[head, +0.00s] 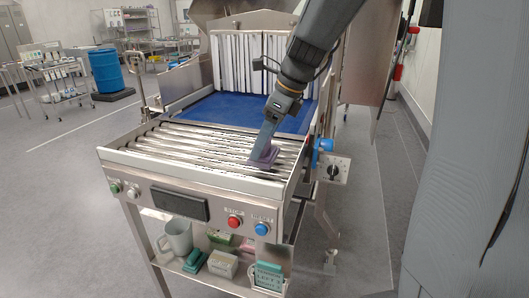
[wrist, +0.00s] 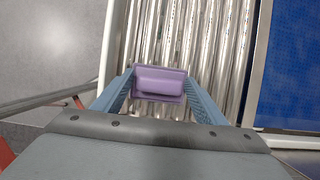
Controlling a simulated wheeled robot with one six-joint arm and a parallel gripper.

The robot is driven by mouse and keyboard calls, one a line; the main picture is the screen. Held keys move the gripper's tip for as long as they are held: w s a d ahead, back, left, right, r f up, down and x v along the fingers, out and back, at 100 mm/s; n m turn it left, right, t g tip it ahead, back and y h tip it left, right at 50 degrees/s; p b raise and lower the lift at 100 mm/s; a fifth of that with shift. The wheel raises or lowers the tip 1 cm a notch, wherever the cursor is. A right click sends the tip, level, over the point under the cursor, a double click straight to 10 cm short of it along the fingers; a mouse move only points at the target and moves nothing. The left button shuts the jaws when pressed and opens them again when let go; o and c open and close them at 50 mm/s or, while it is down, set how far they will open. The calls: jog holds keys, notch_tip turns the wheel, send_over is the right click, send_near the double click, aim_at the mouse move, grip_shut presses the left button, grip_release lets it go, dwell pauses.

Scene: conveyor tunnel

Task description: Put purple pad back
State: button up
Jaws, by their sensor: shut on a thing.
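The purple pad (head: 264,155) is at the right front part of the steel rollers (head: 200,146). In the wrist view the purple pad (wrist: 160,82) sits between the two blue-grey fingers, with a raised block on a wider flat base. My gripper (head: 266,145) reaches down from above and is shut on the pad. My gripper also shows in the wrist view (wrist: 159,88), with a finger at each side of the pad. Whether the pad's underside touches the rollers I cannot tell.
The blue belt (head: 215,110) runs behind the rollers into white strip curtains (head: 240,60). A blue knob (head: 323,146) and a dial box (head: 334,169) stand at the right edge. A lower shelf (head: 175,264) holds a mug (head: 177,238) and small boxes. The rollers left of the pad are bare.

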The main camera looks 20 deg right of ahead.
aim_at(268, 144)
notch_tip(268, 144, down, 4)
jog(key=shift+r, duration=0.25)
jog(key=o, duration=1.2)
jog(key=shift+c, duration=0.2)
jog(key=b+v, duration=0.1)
jog(key=v, duration=1.1)
jog(key=shift+s, duration=0.1)
